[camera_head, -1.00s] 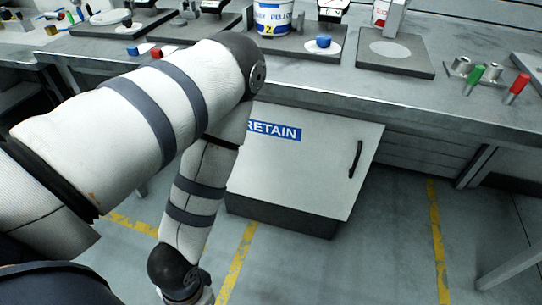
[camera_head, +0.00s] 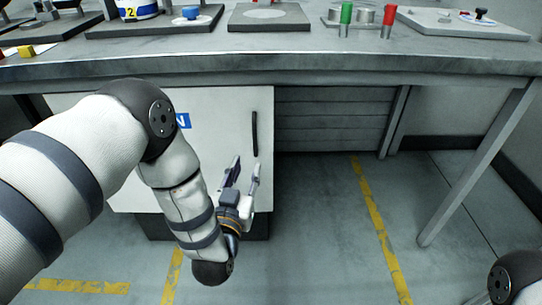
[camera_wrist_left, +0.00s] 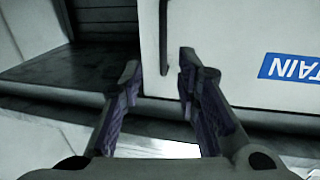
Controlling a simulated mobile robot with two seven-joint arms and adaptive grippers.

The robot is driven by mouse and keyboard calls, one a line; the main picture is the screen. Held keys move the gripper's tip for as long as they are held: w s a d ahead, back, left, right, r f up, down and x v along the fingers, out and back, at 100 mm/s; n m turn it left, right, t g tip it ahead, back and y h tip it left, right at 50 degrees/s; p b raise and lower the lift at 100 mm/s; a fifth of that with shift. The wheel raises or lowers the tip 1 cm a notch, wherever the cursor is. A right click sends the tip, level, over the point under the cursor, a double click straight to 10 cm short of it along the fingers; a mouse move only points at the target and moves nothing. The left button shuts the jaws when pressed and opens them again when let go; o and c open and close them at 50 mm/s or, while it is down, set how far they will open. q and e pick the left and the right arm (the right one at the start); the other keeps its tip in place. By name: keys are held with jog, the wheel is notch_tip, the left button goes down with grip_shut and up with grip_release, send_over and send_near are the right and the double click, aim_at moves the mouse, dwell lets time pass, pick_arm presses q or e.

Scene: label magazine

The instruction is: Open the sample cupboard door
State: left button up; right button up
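The sample cupboard door (camera_head: 225,110) is a white panel under the bench and appears shut. Its black vertical bar handle (camera_head: 254,133) is near the door's right edge. My left gripper (camera_head: 246,168) is open and empty, its fingers pointing up toward the door just below the handle. In the left wrist view, the door (camera_wrist_left: 240,30) appears upside down with its blue label (camera_wrist_left: 292,68). The handle (camera_wrist_left: 163,35) shows between and beyond the two open fingers (camera_wrist_left: 160,75), not gripped. My left arm hides part of the door and label in the head view. My right gripper is out of view.
The grey bench (camera_head: 330,62) overhangs the cupboard and carries trays, a white pot (camera_head: 138,10), and red (camera_head: 388,24) and green (camera_head: 346,14) pieces. Open floor (camera_head: 310,215) lies right of the cupboard, up to a slanted bench leg (camera_head: 475,170).

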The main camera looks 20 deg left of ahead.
aim_at(254, 140)
pick_arm(q)
jog(key=w, duration=0.4)
jog(key=w+a+b, duration=0.1)
jog(key=w, duration=0.7)
jog(key=shift+w+a+r+b, duration=0.1)
jog(key=shift+a+r+b, duration=0.05)
jog(key=shift+a+b, duration=0.15)
grip_shut()
